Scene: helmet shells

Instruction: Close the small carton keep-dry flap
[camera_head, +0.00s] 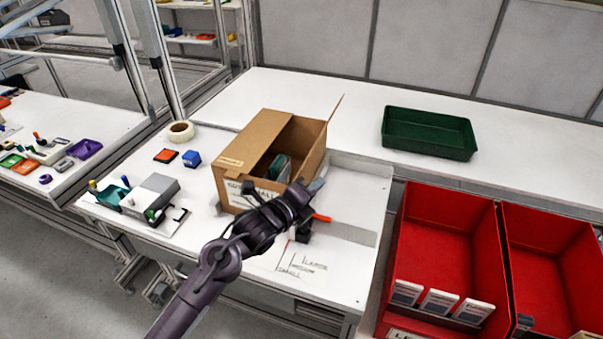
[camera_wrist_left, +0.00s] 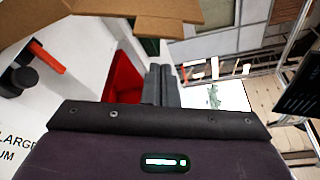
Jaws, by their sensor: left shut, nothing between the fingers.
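The small carton (camera_head: 232,188) stands on the white worktable, its top partly open. A brown panel (camera_head: 252,138) covers the left part of the top, and a thin flap (camera_head: 336,107) sticks up at the far right corner. Greyish-green contents show in the opening. My left gripper (camera_head: 316,186) is shut and empty at the carton's near right corner; whether it touches the carton cannot be told. In the left wrist view its closed fingers (camera_wrist_left: 160,86) point past a cardboard flap (camera_wrist_left: 135,22) at the top. My right gripper is not in view.
A dark green tray (camera_head: 428,151) sits on the back counter. Red bins (camera_head: 450,232) stand at the right. A tape roll (camera_head: 181,132), a blue block (camera_head: 191,158) and a grey fixture (camera_head: 150,192) lie left of the carton. A marked sheet (camera_head: 297,266) lies in front.

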